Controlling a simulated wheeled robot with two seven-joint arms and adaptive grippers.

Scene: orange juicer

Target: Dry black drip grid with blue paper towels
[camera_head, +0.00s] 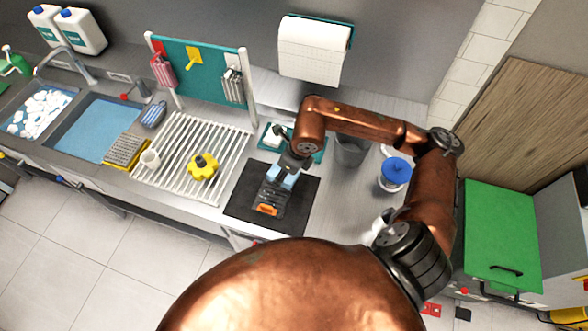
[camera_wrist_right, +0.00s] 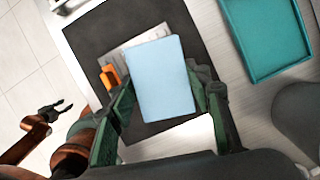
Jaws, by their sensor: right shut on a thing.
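The dark drip grid (camera_head: 272,194) lies on a black mat (camera_head: 234,208), with an orange patch at its near end. My right gripper (camera_head: 286,173) is over its far part, shut on folded light-blue paper towels (camera_head: 287,182). In the right wrist view the towels (camera_wrist_right: 160,80) lie between the green-padded fingers and cover much of the grid. Part of the grid (camera_wrist_right: 122,57) and its orange patch (camera_wrist_right: 108,78) show beside them. I cannot tell whether the towels touch the grid. My left gripper (camera_wrist_right: 56,110) is small in the right wrist view, open and empty, off over the floor.
A white rack (camera_head: 165,187) with a yellow knob-shaped part (camera_head: 203,167) stands left of the mat. A teal tray (camera_wrist_right: 292,66) and a grey bin (camera_head: 349,152) are close on the right. A blue-lidded tub (camera_head: 396,172) stands further right.

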